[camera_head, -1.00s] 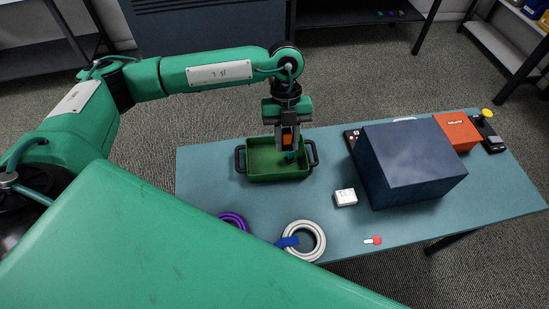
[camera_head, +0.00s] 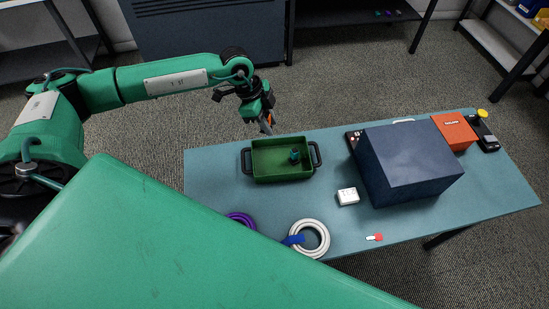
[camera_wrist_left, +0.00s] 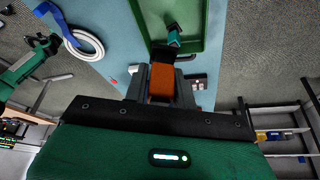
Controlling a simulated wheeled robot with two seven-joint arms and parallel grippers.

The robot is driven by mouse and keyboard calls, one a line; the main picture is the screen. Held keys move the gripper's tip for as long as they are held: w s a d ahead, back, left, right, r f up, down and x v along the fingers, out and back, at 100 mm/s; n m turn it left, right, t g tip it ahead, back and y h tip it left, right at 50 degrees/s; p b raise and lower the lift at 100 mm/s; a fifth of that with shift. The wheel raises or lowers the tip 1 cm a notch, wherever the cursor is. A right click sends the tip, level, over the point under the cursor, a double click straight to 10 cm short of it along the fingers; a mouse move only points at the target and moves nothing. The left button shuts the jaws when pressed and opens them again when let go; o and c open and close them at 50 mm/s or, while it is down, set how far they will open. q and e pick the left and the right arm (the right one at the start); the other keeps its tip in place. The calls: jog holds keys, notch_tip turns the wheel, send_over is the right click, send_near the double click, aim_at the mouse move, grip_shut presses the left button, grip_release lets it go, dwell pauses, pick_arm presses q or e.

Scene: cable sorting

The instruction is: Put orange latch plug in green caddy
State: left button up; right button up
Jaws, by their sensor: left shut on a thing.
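My left gripper (camera_head: 267,124) is shut on the orange latch plug (camera_wrist_left: 162,82), which sits between its fingers in the left wrist view. In the head view only a small orange bit of the plug shows. The gripper is tilted and appears up behind the caddy's back edge, not over its middle. The green caddy (camera_head: 258,174) stands on the table with a dark handle at each side. A teal plug (camera_head: 295,156) is inside it, toward the right. In the left wrist view a green arm (camera_wrist_left: 22,65) of mine shows at the left; its gripper's state is unclear.
On the teal table (camera_head: 215,185) are a purple cable coil (camera_head: 240,219), a white coil (camera_head: 322,238) with a blue band, a white block (camera_head: 348,196) and a small red-and-white item (camera_head: 375,237). A large dark box (camera_head: 410,165) and an orange box (camera_head: 453,132) stand at right.

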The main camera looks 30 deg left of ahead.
pick_arm(q)
notch_tip(320, 180, down, 14)
jog(key=shift+r+p, duration=0.25)
jog(key=shift+p, duration=0.7)
jog(key=shift+f, duration=2.1)
jog(key=shift+f, duration=0.15)
jog(key=o, duration=1)
jog(key=b+v, duration=0.2)
jog(key=v, duration=1)
jog(key=shift+r, duration=0.2)
jog(key=shift+s+f, duration=0.1)
jog(key=shift+s, duration=0.05)
